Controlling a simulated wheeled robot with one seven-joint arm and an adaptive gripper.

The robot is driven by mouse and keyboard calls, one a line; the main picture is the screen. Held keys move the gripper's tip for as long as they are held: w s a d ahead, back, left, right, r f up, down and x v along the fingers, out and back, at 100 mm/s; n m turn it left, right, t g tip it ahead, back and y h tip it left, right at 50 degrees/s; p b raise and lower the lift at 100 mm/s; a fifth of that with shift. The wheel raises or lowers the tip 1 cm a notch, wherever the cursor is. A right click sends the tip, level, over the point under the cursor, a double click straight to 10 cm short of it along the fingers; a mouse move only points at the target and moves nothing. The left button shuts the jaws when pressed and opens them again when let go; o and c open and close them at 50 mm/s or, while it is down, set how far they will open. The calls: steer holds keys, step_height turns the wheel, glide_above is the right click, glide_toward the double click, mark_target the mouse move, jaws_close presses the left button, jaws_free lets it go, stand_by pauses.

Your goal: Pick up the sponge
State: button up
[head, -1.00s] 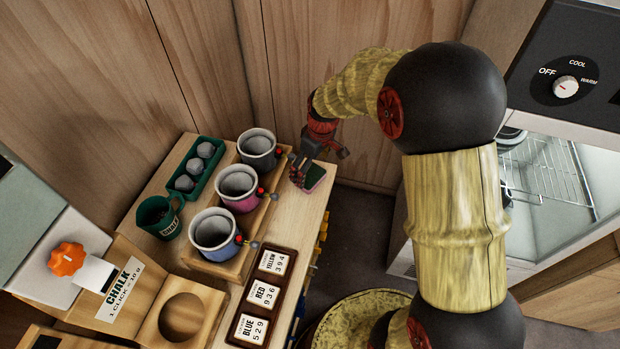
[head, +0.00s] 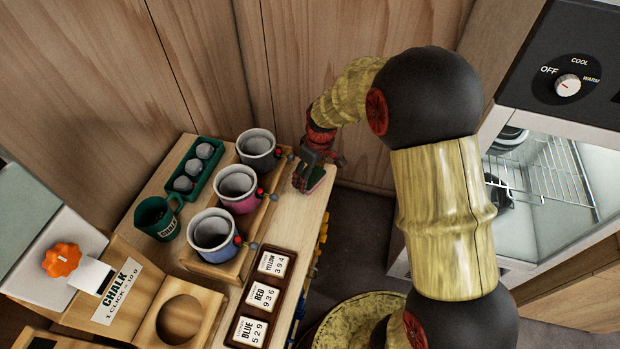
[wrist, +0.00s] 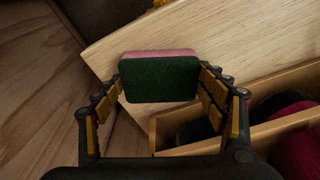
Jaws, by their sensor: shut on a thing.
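The sponge (wrist: 160,78) has a dark green face and a pink layer; in the wrist view it sits between the two fingers of my gripper (wrist: 160,85). The fingers are shut on its two short sides. In the head view the sponge (head: 316,178) shows only in part at the tip of my gripper (head: 308,180), over the right back part of the wooden counter. I cannot tell whether the sponge touches the counter.
A wooden rack (head: 252,232) with three cups, grey (head: 257,150), pink (head: 238,188) and blue (head: 212,235), stands left of my gripper. A green tray (head: 205,178) and green mug (head: 157,217) are farther left. Number tiles (head: 263,296) lie in front. A wooden wall (head: 330,60) is behind.

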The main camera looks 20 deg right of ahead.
steer(key=shift+c, duration=0.7)
steer(key=shift+r, duration=0.5)
step_height(320, 180, up, 2)
steer(key=shift+r+p, duration=0.1)
steer(key=shift+p, duration=0.2)
steer(key=s+r+p, duration=0.2)
steer(key=s+r, duration=0.7)
steer(key=s, duration=0.5)
steer(key=shift+r, duration=0.4)
